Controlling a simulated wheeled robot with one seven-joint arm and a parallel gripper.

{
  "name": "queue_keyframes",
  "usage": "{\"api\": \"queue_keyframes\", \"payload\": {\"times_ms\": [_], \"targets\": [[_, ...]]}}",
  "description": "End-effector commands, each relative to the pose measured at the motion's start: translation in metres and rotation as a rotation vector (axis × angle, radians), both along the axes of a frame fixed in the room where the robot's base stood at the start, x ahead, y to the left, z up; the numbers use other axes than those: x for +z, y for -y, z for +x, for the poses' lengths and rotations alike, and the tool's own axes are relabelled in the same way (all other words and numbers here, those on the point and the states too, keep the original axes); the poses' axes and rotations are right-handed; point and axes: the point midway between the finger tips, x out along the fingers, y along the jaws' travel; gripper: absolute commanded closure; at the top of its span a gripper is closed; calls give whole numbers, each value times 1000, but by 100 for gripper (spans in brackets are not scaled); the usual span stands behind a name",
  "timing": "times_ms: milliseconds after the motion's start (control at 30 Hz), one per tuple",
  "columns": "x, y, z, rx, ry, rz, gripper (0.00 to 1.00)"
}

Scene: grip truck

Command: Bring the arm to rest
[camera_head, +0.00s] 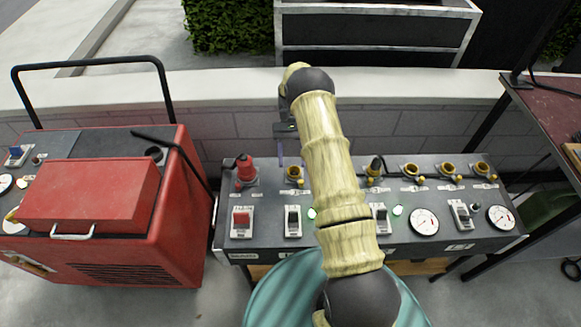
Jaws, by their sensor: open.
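My arm reaches forward over a dark grey control panel (330,238), with its pale yellow links crossing the middle of the view. My gripper (291,158) hangs at the far end of the arm, left of the links. Its thin fingers point down, apart and with nothing seen between them. They are above or behind a yellow-rimmed socket (294,172); I cannot tell whether they touch it. Part of the panel is hidden behind the arm.
A red generator-like machine (90,195) with a black handle stands at left. The panel carries a red plug (245,168), a dark plug (375,168), switches and gauges (424,222). A low wall (420,88) runs behind. A dark red table (550,100) is at right.

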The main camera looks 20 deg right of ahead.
Motion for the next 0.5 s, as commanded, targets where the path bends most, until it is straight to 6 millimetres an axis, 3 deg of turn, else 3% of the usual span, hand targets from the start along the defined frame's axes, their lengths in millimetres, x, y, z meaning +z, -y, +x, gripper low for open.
{"api": "queue_keyframes", "payload": {"times_ms": [200, 500], "targets": [[11, 3, 7, 4, 0, 0, 51], [12, 4, 7, 4, 0, 0, 51]]}}
